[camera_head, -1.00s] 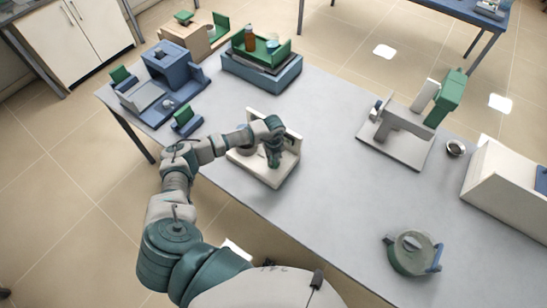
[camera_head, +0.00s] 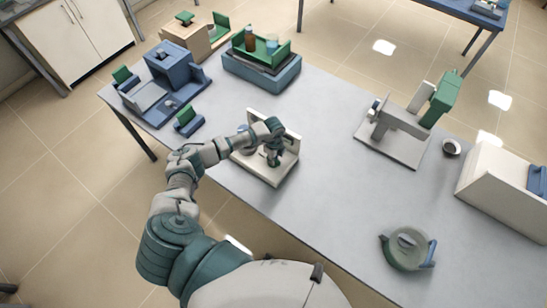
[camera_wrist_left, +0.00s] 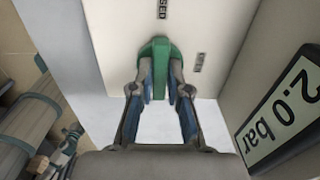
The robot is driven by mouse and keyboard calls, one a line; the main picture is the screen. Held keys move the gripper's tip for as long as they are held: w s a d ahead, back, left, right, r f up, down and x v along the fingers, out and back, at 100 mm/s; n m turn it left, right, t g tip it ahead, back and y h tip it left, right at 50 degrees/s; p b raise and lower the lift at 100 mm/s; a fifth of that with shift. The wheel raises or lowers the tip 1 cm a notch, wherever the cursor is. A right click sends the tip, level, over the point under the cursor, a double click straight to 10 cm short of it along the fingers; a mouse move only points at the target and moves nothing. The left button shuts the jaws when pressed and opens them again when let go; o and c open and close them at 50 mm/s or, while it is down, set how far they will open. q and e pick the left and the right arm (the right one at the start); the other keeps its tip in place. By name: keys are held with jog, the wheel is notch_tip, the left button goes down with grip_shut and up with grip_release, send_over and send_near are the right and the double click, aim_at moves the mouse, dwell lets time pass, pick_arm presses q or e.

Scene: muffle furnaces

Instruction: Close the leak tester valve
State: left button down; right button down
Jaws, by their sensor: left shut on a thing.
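The leak tester (camera_head: 263,174) is a pale, open-sided device near the front edge of the table in the head view. Its green valve handle (camera_wrist_left: 159,47) shows in the left wrist view, with the word CLOSED beyond its rounded end and a smaller label, apparently OPEN, to its right. A display (camera_wrist_left: 283,112) on the tester reads 2.0 bar. My left gripper (camera_wrist_left: 160,90) is shut on the handle, with a blue pad on each side; it also shows in the head view (camera_head: 272,158). The pads hide part of the handle. My right gripper is out of view.
Blue equipment (camera_head: 172,75) and a blue box with a green tray (camera_head: 262,72) stand at the back left. A grey stand with a green head (camera_head: 400,130) stands right of the tester. A round green-grey item (camera_head: 407,252) lies at front right. The table's middle is clear.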

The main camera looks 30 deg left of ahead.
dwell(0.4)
pick_arm(q)
jog(key=c, duration=1.1)
grip_release()
jog(key=shift+w, duration=0.1)
jog(key=shift+c, duration=0.2)
notch_tip(320, 180, up, 12)
jog(key=shift+f, duration=0.15)
